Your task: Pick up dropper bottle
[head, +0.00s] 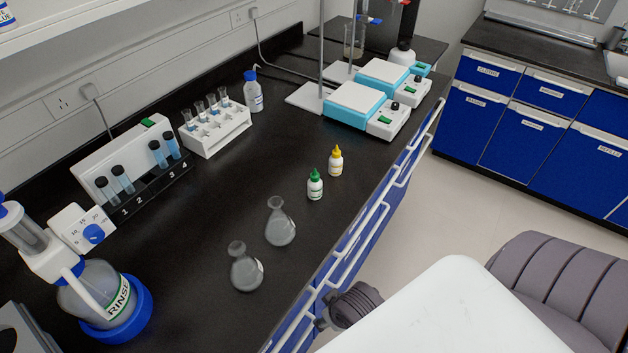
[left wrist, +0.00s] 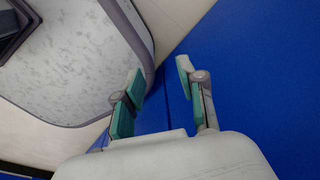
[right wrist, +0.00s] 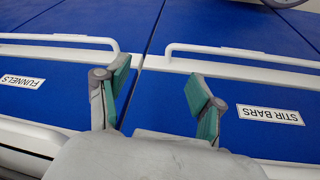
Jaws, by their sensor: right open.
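Two small white dropper bottles stand upright on the black bench near its front edge in the head view. One has a green cap (head: 315,186), and the other has a yellow cap (head: 336,162) and stands just behind it to the right. My left gripper (left wrist: 160,73) is open and empty in front of a plain blue surface in its wrist view. My right gripper (right wrist: 158,78) is open and empty in front of blue drawer fronts with white handles. Neither wrist view shows a dropper bottle.
Two glass flasks (head: 280,226) (head: 246,270) stand nearer than the bottles. Turquoise-and-white hotplates (head: 356,105) are behind them. Test tube racks (head: 216,134) and a blue-capped bottle (head: 253,94) stand at the back, with a rinse flask (head: 100,296) at left. White handles (head: 370,225) line the bench front.

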